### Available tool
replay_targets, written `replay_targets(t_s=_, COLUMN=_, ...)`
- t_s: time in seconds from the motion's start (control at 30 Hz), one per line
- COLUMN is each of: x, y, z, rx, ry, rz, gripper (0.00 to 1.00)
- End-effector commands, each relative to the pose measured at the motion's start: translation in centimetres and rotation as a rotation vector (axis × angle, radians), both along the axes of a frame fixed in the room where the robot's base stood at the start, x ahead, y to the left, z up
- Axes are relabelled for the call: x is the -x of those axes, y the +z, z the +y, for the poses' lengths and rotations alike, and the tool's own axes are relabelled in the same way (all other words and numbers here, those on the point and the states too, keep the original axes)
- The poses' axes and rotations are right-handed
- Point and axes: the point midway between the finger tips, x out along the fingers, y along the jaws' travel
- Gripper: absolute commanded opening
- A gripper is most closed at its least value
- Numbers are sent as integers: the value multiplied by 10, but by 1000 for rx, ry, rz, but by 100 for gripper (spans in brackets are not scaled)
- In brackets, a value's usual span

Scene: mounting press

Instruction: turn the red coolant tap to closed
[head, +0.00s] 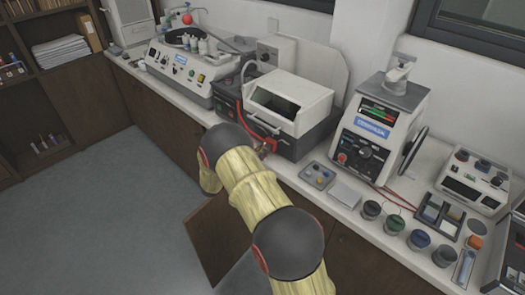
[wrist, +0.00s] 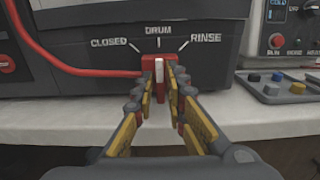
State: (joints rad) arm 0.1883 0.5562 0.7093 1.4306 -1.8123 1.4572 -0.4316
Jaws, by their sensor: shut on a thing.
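The red coolant tap (wrist: 158,66) is on the dark front of a machine in the wrist view, with a white stripe down its middle. Its stripe stands upright, in line with the DRUM mark (wrist: 158,31). The CLOSED label (wrist: 108,42) is up and left of it, and the RINSE label (wrist: 206,38) is up and right. My gripper (wrist: 160,84) has its yellow-padded fingers on both sides of the tap and is shut on it. In the head view my arm largely hides the gripper and the tap.
A red hose (wrist: 85,71) runs left from beside the tap. A small tray with coloured knobs (head: 317,176) lies to the right on the counter, before the mounting press (head: 378,130). A cabinet door (head: 205,235) hangs open below. The floor at left is clear.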

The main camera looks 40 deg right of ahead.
Motion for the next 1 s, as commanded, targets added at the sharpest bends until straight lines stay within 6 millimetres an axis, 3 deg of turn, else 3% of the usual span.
replay_targets(t_s=0.47, x=0, y=1, z=0, rx=3, ry=1, rz=47, gripper=0)
replay_targets(t_s=1.0, x=-2, y=2, z=0, rx=34, ry=2, rz=448, gripper=0)
